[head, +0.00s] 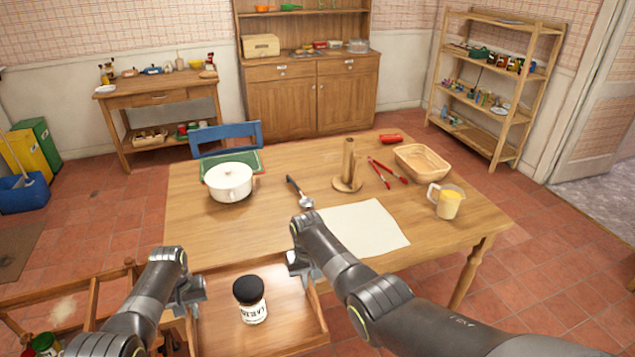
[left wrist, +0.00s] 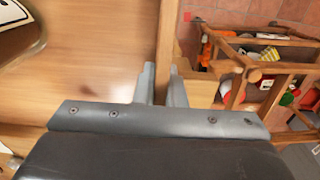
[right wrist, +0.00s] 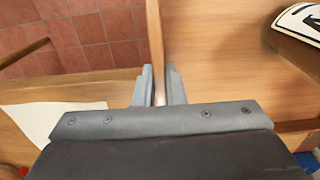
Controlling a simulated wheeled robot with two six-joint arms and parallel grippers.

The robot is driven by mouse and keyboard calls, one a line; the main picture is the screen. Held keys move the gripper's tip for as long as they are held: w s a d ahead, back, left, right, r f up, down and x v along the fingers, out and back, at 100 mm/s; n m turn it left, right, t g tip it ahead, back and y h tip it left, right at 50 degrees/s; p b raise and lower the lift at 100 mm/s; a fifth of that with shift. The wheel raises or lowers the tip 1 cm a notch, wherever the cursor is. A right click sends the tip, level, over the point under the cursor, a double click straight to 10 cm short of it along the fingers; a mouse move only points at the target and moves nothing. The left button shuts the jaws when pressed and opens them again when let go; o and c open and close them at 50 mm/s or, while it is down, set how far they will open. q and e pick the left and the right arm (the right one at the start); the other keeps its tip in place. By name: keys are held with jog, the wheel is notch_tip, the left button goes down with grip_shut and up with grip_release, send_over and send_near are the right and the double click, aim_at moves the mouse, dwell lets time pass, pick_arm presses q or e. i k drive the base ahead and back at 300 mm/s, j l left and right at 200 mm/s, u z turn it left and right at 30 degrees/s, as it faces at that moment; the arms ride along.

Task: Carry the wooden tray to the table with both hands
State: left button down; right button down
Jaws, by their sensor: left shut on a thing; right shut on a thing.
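The wooden tray (head: 285,334) is at the bottom of the head view, in front of the table's near edge, with a black-lidded jar (head: 251,302) standing upright in it. My left gripper (head: 193,291) is shut on the tray's left wall, which runs between its fingers in the left wrist view (left wrist: 165,80). My right gripper (head: 303,266) is shut on the tray's right wall, also between the fingers in the right wrist view (right wrist: 158,85). The wooden table (head: 260,230) lies just beyond the tray. I cannot tell whether the tray overlaps the table's edge.
A white cloth (head: 362,228) lies on the table near the right gripper. A white pot (head: 229,182), paper-towel holder (head: 348,170), basket (head: 422,161) and yellow jug (head: 447,202) stand further back. The table's front left is clear. A wooden rack (head: 95,300) stands at lower left.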

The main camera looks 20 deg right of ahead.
aim_at(245, 251)
jog(key=i, duration=0.9)
